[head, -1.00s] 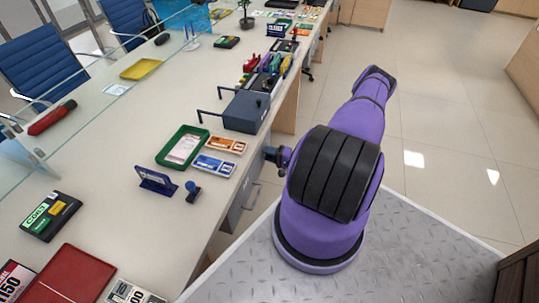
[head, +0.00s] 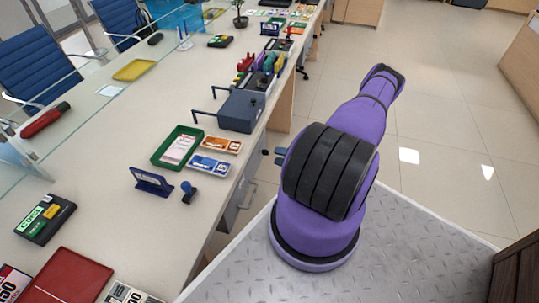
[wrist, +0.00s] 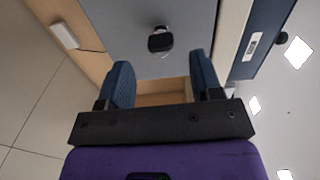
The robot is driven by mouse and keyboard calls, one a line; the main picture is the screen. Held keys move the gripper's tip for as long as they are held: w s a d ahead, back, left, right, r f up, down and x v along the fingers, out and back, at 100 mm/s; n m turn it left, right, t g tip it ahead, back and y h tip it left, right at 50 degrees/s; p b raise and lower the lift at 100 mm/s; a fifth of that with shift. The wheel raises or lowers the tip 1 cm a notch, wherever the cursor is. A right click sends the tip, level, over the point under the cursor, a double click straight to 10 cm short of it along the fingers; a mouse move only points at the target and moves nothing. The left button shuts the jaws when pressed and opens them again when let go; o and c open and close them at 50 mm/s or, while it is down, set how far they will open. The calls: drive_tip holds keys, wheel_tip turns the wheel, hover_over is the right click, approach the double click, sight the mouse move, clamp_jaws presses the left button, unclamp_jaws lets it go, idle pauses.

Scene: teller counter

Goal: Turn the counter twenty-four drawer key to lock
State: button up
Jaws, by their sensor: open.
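The drawer key (wrist: 160,40) shows in the wrist view as a small dark head with a bright metal edge, set in the grey drawer front (wrist: 195,18). My gripper (wrist: 160,64) is open and empty, its two blue fingers apart. The key is just beyond the fingertips, roughly centred between them, and not gripped. In the head view my gripper (head: 274,156) is mostly hidden behind my purple arm, close to the counter's front edge. The grey drawer unit (head: 232,212) under the counter is partly visible there, but the key is hidden.
The counter (head: 95,155) overhangs the drawers. On it are a green tray (head: 158,160), a dark grey box (head: 243,110) and a blue stamp (head: 188,190) near the edge. In the wrist view a blue panel with a white label (wrist: 253,46) lies right of the drawer. The tiled floor is clear.

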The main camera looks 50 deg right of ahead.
drive_tip(key=shift+v, duration=2.2)
drive_tip(key=w+a+r+n+g+y, duration=0.1)
drive_tip(key=w+r+n+g+y, duration=0.25)
drive_tip(key=r, duration=0.65)
drive_tip(key=w+a+r+n+g+y, duration=0.1)
drive_tip(key=w+r+n+g+y, duration=0.3)
drive_tip(key=r, duration=0.6)
drive_tip(key=w+a+r+n+g+h, duration=0.1)
drive_tip(key=w+a+r+g+h, duration=0.2)
drive_tip(key=a+r, duration=0.5)
drive_tip(key=w+a+r+n+g+h, duration=0.1)
drive_tip(key=a+r+n+g+h, duration=0.3)
drive_tip(key=r, duration=0.9)
drive_tip(key=s+a+r+g+h, duration=0.2)
drive_tip(key=s+a+r+h, duration=0.25)
drive_tip(key=a+r, duration=0.9)
drive_tip(key=s+a+r+t+h, duration=0.1)
drive_tip(key=s+a+r+t, duration=0.1)
drive_tip(key=s+r, duration=0.3)
drive_tip(key=s+a+r+t+h, duration=0.2)
drive_tip(key=s+a+r, duration=0.3)
drive_tip(key=s, duration=0.6)
drive_tip(key=shift+r+n+t, duration=0.3)
drive_tip(key=shift+n+t, duration=0.15)
drive_tip(key=shift+t, duration=0.1)
